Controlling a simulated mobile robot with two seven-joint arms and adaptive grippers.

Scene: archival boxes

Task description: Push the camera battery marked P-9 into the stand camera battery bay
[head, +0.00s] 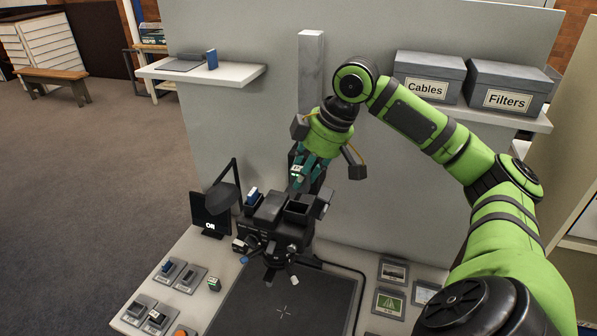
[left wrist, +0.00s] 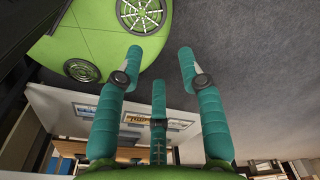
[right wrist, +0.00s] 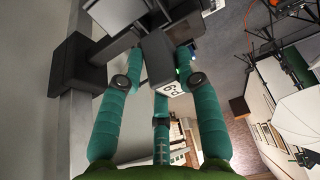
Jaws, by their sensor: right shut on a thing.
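The stand camera (head: 270,232) is a black body on the worktable, with a dark rectangular opening (head: 298,208) on top that looks like its battery bay. My right gripper (head: 298,182) points down just above it, its teal fingers shut on a dark battery (right wrist: 158,60). The battery's white label (right wrist: 174,90) shows upside down in the right wrist view and seems to read P-9. Fingers hide much of the battery in the head view, so I cannot tell whether its lower end is inside the opening. My left gripper (left wrist: 160,60) is open and empty, away from the table.
A dark mat (head: 283,308) lies before the camera. Small trays with batteries (head: 170,268) are at left, picture cards (head: 390,302) at right. A black lamp (head: 222,195) and small screen (head: 210,215) stand close left. A grey post (head: 311,70) rises behind my right wrist.

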